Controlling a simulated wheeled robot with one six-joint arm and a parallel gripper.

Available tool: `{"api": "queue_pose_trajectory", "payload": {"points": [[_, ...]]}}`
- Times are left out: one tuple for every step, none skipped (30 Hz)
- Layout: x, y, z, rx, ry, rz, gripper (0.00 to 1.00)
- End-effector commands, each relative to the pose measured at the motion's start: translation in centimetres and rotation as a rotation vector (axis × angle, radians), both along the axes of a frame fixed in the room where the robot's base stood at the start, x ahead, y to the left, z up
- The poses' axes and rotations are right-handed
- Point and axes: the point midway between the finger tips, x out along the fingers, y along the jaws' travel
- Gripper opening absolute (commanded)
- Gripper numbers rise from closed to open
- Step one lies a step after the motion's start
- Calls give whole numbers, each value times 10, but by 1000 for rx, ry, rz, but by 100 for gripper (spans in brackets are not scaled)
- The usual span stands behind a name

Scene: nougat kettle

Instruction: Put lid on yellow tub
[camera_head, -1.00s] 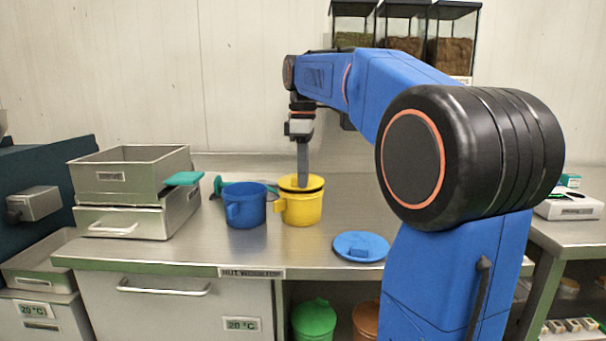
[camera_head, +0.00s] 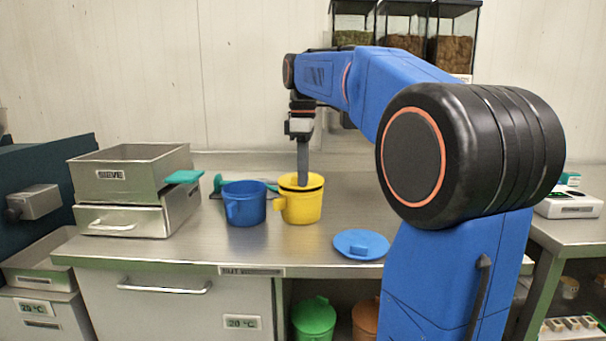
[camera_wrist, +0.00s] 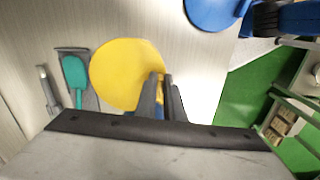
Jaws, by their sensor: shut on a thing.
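The yellow tub (camera_head: 302,208) stands upright on the steel counter, right of the blue tub. The yellow lid (camera_head: 289,181) is at the tub's mouth, with a dark band showing between lid and tub. I cannot tell whether it is seated or slightly raised. My gripper (camera_head: 302,182) points straight down and is shut on the lid. In the wrist view the lid (camera_wrist: 122,72) is a flat yellow disc with my gripper's fingers (camera_wrist: 160,82) at its right side. It hides the tub below; the gripped part is hidden by the fingers.
The blue tub (camera_head: 245,204) stands close on the left. A blue lid (camera_head: 361,245) lies near the counter's front edge. A teal scoop (camera_wrist: 74,75) lies behind the tubs. Metal sieve trays (camera_head: 130,172) stand at left. The counter between the yellow tub and blue lid is clear.

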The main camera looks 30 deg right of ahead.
Motion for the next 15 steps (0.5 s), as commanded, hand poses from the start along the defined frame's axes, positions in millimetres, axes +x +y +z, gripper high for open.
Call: {"api": "queue_pose_trajectory", "payload": {"points": [[0,0,0,0,0,0,0],[0,0,0,0,0,0,0],[0,0,0,0,0,0,0],[0,0,0,0,0,0,0],[0,0,0,0,0,0,0],[0,0,-1,0,0,0,0],[0,0,-1,0,0,0,0],[0,0,-1,0,0,0,0],[0,0,-2,0,0,0,0],[0,0,-2,0,0,0,0],[0,0,-3,0,0,0,0],[0,0,-3,0,0,0,0],[0,0,-4,0,0,0,0],[0,0,-4,0,0,0,0],[0,0,-5,0,0,0,0]]}}
